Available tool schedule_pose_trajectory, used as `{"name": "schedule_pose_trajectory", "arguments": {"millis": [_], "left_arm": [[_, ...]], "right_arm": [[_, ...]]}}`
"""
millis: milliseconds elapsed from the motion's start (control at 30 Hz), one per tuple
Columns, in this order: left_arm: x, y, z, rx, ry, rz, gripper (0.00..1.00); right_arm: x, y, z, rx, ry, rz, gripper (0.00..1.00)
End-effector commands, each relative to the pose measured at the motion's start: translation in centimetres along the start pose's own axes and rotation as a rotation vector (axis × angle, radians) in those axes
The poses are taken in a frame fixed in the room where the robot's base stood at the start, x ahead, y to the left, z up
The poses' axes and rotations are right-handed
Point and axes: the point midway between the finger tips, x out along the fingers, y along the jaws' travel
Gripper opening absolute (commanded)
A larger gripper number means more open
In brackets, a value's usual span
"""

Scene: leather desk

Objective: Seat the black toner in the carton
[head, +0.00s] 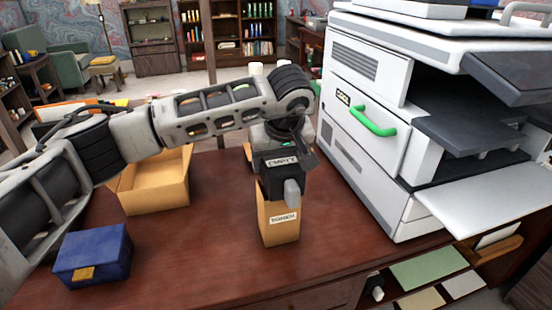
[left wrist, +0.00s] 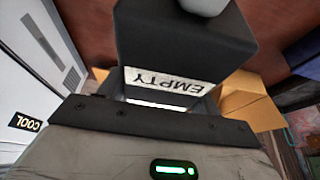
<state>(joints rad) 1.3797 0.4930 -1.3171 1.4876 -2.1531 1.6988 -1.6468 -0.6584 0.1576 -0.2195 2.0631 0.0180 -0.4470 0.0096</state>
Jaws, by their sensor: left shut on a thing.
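My left gripper (head: 284,140) reaches in from the left over the desk and is shut on the black toner (head: 277,167). The toner has a white EMPTY label and a grey knob on its end. In the left wrist view the toner (left wrist: 170,40) fills the upper middle, its label upside down. A tall tan carton (head: 278,228) with a white label stands upright on the desk directly below. The toner overlaps the carton's top in the head view; I cannot tell whether it is inside the opening or just above. My right gripper is not in view.
A large white printer (head: 375,140) with a green handle stands close on the right. A wider open cardboard box (head: 155,195) is at the back left. A blue box (head: 93,257) sits at the front left. The desk (head: 200,265) between the blue box and carton is clear.

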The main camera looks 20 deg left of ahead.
Motion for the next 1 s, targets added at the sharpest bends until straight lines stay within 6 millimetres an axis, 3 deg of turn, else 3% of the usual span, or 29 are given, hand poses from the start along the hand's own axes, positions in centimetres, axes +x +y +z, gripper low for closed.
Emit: {"name": "schedule_pose_trajectory", "arguments": {"millis": [367,400,467,767,900,1000], "left_arm": [[0.8,0.0,0.3,-0.001,0.002,0.001,0.31],[0.8,0.0,0.3,0.0,0.0,0.0,0.69],[0.8,0.0,0.3,-0.001,0.0,0.0,0.85],[0.7,0.0,0.3,-0.001,0.0,0.0,0.85],[-0.7,0.0,-0.3,-0.001,0.0,0.001,0.85],[-2.1,0.1,-0.2,0.001,0.004,0.004,0.85]], "right_arm": [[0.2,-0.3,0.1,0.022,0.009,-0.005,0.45],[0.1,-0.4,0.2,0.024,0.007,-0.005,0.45],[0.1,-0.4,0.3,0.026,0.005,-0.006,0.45],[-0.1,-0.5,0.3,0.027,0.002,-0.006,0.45],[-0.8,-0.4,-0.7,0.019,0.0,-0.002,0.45],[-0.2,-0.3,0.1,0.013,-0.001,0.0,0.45]]}}
